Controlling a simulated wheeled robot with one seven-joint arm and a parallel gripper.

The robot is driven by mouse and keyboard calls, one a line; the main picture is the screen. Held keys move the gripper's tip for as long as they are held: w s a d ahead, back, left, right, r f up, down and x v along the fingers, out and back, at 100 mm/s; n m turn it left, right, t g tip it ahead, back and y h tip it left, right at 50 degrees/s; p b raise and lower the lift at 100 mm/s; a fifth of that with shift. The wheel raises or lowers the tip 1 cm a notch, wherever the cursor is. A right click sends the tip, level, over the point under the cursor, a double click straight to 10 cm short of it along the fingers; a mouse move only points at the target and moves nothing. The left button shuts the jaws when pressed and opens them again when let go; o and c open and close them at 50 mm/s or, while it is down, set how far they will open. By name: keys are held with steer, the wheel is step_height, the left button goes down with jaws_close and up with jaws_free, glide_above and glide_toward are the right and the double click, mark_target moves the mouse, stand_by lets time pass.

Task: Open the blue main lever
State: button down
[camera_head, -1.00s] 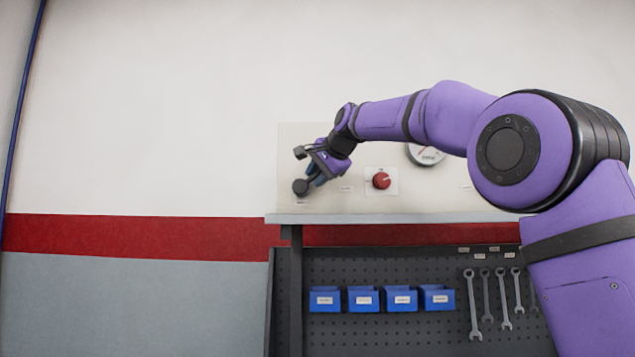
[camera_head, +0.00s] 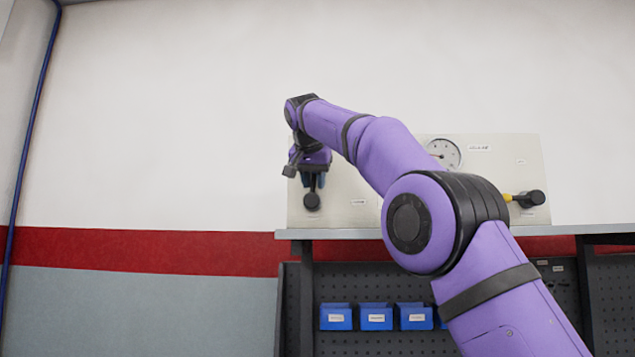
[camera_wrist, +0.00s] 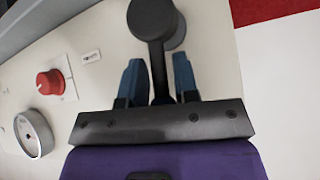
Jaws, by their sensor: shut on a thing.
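The main lever's dark round hub (camera_head: 312,201) is at the left end of the pale panel, with its dark arm pointing up from it. My gripper (camera_head: 313,180) is above the hub, pointing down. In the wrist view, the lever's dark arm (camera_wrist: 157,68) runs down from the hub between the two blue fingertips of my gripper (camera_wrist: 158,80). My gripper is shut on the lever's handle end. The handle's blue colour is not clearly seen, as that end is hidden by the fingers and the gripper body.
The panel (camera_head: 345,190) also carries a gauge (camera_head: 443,152) and a yellow lever (camera_head: 508,197) at the right. A red knob (camera_wrist: 50,83) shows in the wrist view. A shelf edge (camera_head: 340,234) runs below the panel, with blue bins (camera_head: 376,317) underneath.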

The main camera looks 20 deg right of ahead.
steer(key=shift+w+a+f+h, duration=0.15)
steer(key=shift+a+h, duration=0.1)
steer(key=shift+h, duration=0.15)
stand_by(0.3)
steer(key=c, duration=1.1)
jaws_free()
steer(key=shift+a, duration=0.1)
